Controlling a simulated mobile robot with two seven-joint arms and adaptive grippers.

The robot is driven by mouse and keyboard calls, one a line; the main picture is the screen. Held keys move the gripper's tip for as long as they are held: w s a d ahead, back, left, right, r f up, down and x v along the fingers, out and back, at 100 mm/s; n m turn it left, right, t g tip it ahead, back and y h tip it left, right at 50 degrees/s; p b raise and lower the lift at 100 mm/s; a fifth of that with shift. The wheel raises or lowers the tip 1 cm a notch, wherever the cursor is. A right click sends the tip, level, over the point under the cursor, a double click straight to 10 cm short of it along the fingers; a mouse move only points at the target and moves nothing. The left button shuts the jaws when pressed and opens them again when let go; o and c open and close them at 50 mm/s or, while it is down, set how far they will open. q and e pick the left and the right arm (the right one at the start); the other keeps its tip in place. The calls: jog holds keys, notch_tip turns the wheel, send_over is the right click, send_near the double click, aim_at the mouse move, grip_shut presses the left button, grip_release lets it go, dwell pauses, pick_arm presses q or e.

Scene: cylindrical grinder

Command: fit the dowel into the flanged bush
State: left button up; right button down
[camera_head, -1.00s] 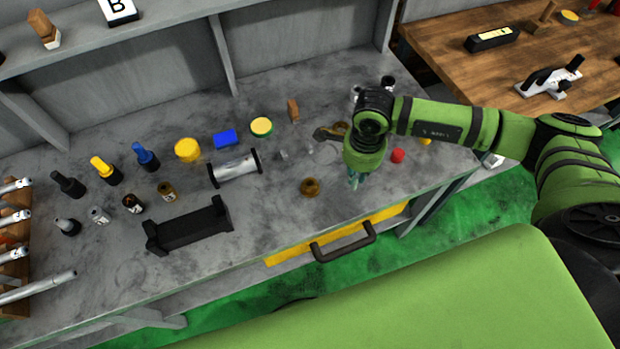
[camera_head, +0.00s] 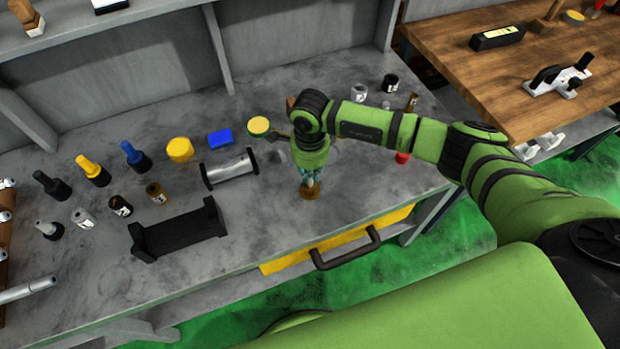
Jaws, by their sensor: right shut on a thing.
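The flanged bush (camera_head: 309,193), a bronze-brown ring, stands on the grey bench near its front edge, above the drawer. My right gripper (camera_head: 310,183) points down directly over it, with its fingertips at or just above the bush's top. The gripper is shut on the dowel, which the fingers hide. I cannot tell whether the dowel's end is inside the bush. The fingers cover the upper part of the bush. My left gripper is not in view.
A black cradle (camera_head: 178,232) and a silver roller with black ends (camera_head: 229,169) lie to the left. A yellow-topped round tin (camera_head: 258,125) and a blue block (camera_head: 220,139) stand behind. A red cap (camera_head: 403,158) is at right.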

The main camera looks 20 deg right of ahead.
notch_tip(320, 180, down, 2)
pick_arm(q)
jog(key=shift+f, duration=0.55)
pick_arm(e)
jog(key=shift+w, duration=0.1)
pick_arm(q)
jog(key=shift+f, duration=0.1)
pick_arm(e)
jog(key=shift+f+b, duration=0.2)
jog(key=shift+b, duration=0.25)
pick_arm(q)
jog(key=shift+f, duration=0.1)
pick_arm(e)
jog(key=c, duration=1.3)
grip_release()
jog(key=shift+o, duration=0.2)
jog(key=shift+r, duration=0.15)
